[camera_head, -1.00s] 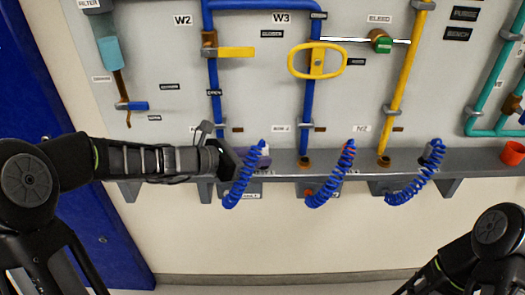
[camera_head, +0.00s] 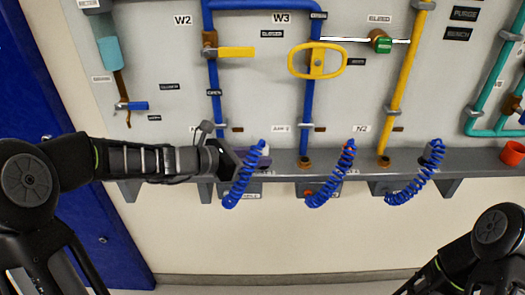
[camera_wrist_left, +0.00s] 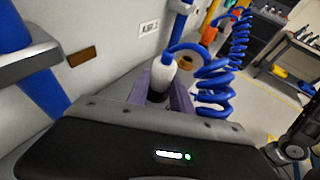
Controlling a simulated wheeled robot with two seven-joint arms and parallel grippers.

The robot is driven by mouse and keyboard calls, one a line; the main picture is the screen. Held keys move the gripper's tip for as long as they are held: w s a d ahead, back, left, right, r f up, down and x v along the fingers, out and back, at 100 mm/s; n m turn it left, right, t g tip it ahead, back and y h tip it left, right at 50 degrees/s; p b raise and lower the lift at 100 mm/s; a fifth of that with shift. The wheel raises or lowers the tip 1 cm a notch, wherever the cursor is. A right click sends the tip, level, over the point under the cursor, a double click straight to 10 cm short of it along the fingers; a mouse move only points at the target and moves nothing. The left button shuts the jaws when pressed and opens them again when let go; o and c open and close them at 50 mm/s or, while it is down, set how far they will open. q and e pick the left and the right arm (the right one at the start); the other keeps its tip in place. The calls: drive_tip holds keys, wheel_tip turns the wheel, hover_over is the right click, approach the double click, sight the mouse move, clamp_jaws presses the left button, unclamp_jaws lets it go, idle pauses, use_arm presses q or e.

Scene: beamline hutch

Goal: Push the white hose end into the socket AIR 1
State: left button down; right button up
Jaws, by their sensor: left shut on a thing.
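The white hose end (camera_head: 266,151) is at the tip of my left gripper (camera_head: 240,158), in front of the grey rail. A coiled blue hose (camera_head: 238,188) hangs from it. In the left wrist view the white hose end (camera_wrist_left: 161,72) stands between the two purple fingers of my left gripper (camera_wrist_left: 160,92), which are shut on it; the blue hose leaves its top. The socket AIR 1 cannot be made out; my left gripper and wrist cover the rail there, and the label above is partly hidden. My right gripper is out of view.
Two more coiled blue hoses, a middle one (camera_head: 328,183) and a right one (camera_head: 418,182), hang along the grey rail (camera_head: 460,163). A brown fitting (camera_head: 304,162) sits right of the held hose. Blue and yellow pipes rise behind.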

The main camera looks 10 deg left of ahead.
use_arm(q)
drive_tip(key=shift+r+p, duration=1)
drive_tip(key=shift+r, duration=0.15)
idle(0.7)
drive_tip(key=shift+r+p, duration=2.45)
drive_tip(key=shift+r, duration=0.45)
